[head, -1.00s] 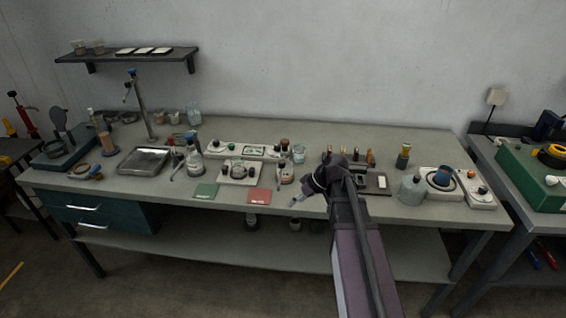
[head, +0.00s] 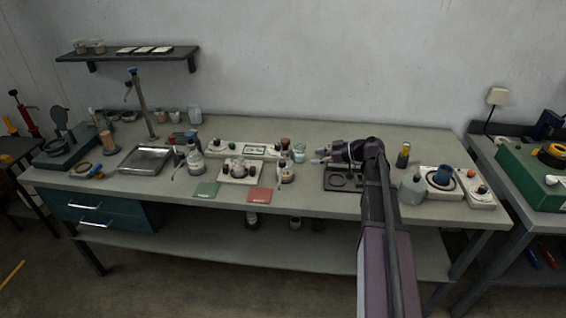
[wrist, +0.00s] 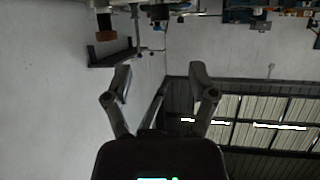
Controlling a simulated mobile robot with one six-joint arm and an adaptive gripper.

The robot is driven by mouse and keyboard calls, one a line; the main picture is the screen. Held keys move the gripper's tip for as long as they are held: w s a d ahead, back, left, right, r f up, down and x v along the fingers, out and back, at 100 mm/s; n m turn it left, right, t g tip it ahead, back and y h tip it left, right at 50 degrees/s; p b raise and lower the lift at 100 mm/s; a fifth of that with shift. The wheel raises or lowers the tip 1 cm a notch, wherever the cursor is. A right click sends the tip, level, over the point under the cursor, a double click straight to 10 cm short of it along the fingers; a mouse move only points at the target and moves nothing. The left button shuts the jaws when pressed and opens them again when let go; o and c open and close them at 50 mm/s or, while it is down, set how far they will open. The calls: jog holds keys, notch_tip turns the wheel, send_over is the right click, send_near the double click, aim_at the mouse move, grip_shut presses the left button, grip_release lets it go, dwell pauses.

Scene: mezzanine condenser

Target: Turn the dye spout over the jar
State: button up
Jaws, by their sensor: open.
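My gripper (head: 317,157) is over the bench right of centre, pointing left, close to a small clear jar (head: 299,152). I cannot tell whether it touches that jar. In the wrist view my gripper (wrist: 163,78) has its fingers wide apart with nothing between them. A pale bottle with a thin spout (head: 194,160) stands left of centre, its spout reaching down to the left. A small bottle with a dark top (head: 287,173) stands left of my gripper, apart from it. Which of these is the dye spout is too small to tell.
A metal tray (head: 146,160) and a tall stand (head: 142,105) are at the left. Green (head: 205,190) and red (head: 259,195) cards lie along the front. A grey bottle (head: 412,190) and white device (head: 437,183) stand at the right.

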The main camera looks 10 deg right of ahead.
aim_at(283, 161)
jog(key=shift+a+f, duration=0.1)
jog(key=shift+a, duration=0.05)
jog(key=shift+b+x, duration=2.65)
jog(key=shift+x, duration=4.1)
grip_shut()
